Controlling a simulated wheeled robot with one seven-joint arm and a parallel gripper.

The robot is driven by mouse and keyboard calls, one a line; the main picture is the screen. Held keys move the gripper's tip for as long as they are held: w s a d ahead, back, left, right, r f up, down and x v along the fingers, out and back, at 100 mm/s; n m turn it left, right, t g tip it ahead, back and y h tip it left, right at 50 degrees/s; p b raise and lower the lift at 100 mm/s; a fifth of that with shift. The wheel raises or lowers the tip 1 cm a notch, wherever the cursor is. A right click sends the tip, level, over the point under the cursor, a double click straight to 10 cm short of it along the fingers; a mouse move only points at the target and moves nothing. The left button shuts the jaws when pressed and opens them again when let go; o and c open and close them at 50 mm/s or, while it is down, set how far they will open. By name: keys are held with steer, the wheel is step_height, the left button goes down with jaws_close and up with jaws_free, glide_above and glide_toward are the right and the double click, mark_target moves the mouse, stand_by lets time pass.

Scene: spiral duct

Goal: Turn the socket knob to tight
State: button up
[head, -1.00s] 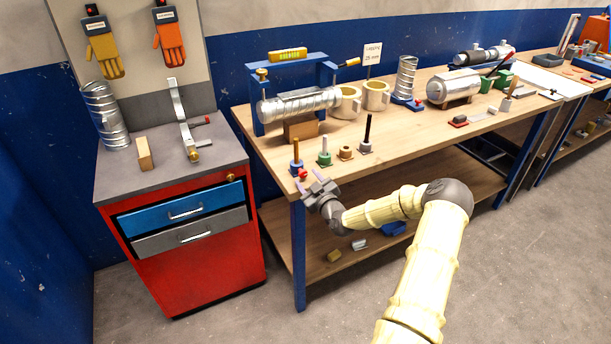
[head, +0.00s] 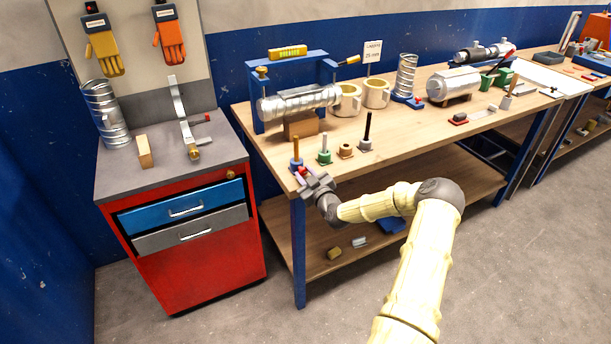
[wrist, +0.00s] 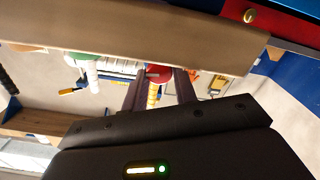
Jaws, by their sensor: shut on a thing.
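The red socket knob (head: 302,170) is at the front left corner of the workbench, on the near side of a small blue socket (head: 296,164) that holds an upright tan rod (head: 296,148). My gripper (head: 307,178) is at the bench edge, shut on the knob. In the wrist view the red knob (wrist: 158,71) sits between the two dark fingers of my gripper (wrist: 160,82). The fingers cover part of it, and I cannot read any tight mark or its turn angle.
A green socket (head: 324,158), a brown ring piece (head: 346,151) and a dark rod on a base (head: 366,144) stand to the right. A blue frame (head: 254,98) with a spiral duct (head: 300,103) is behind. A red cabinet (head: 200,265) stands left across a narrow gap.

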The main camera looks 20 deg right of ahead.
steer(key=shift+f, duration=0.1)
steer(key=m+b, duration=0.1)
steer(key=m, duration=0.1)
steer(key=m+b, duration=0.2)
steer(key=shift+d+f+b, duration=0.1)
steer(key=shift+f+b, duration=0.1)
steer(key=shift+b, duration=0.1)
steer(key=m+b, duration=0.3)
steer(key=m, duration=0.3)
steer(key=shift+d+m, duration=0.1)
steer(key=shift+m, duration=0.2)
steer(key=shift+r, duration=0.1)
steer(key=o, duration=1)
steer(key=shift+s+r, duration=0.1)
steer(key=s, duration=0.5)
steer(key=s+b, duration=0.1)
steer(key=s, duration=1.1)
steer(key=shift+s+d+r+b, duration=0.1)
steer(key=shift+s+d+b, duration=0.1)
steer(key=shift+d+b, duration=0.1)
